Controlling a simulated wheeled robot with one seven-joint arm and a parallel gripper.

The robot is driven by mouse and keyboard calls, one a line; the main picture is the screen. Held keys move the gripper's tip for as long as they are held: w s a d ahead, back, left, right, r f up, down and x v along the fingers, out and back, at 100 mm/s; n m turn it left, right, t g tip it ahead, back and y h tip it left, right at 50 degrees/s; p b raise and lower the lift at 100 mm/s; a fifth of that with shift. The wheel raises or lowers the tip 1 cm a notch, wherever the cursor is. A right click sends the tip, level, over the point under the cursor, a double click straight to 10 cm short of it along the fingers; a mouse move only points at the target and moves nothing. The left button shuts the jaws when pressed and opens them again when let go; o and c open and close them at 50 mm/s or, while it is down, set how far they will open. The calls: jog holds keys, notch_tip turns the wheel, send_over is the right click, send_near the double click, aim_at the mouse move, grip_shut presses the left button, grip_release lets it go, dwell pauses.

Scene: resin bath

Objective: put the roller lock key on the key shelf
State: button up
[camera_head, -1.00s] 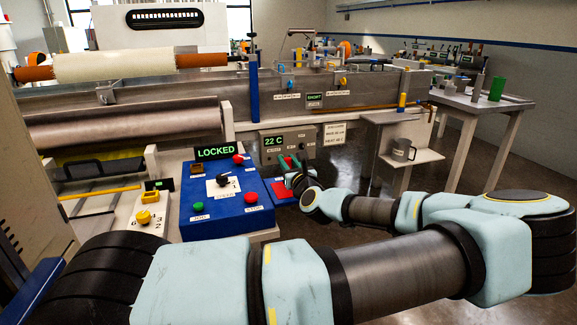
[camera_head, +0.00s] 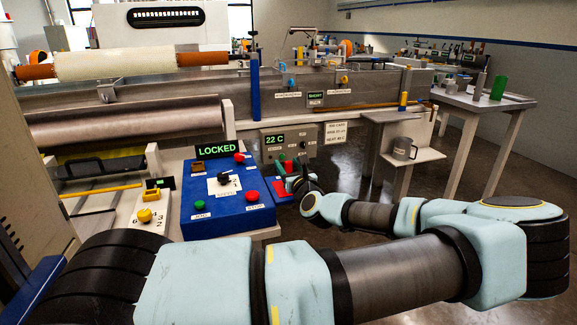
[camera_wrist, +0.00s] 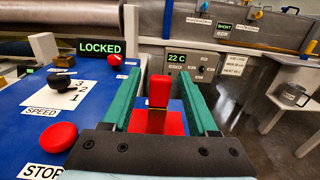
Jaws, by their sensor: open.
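A red upright piece, apparently the roller lock key (camera_wrist: 159,92), stands over a red pad, apparently the key shelf (camera_wrist: 170,123). In the head view the pad (camera_head: 281,188) lies at the right side of the blue control box, with the red piece (camera_head: 289,166) above it. My gripper (camera_wrist: 170,88) is open, its two green fingers on either side of the red piece with gaps visible. In the head view my gripper (camera_head: 284,168) is small and partly hidden by its own wrist. I cannot tell whether the piece rests on the pad.
The blue control box (camera_head: 226,207) carries a speed dial, red and green buttons and a LOCKED display (camera_head: 217,148). A 22 C panel (camera_head: 288,143) stands behind the gripper. A side stand with a metal jug (camera_head: 403,148) is to the right. Open floor lies between.

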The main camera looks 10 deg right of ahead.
jog(key=shift+r, duration=0.1)
jog(key=shift+s, duration=0.1)
jog(key=s+d+b, duration=0.1)
jog(key=s+b, duration=0.2)
jog(key=s, duration=0.8)
jog(key=shift+s+d, duration=0.3)
jog(key=shift+s, duration=0.05)
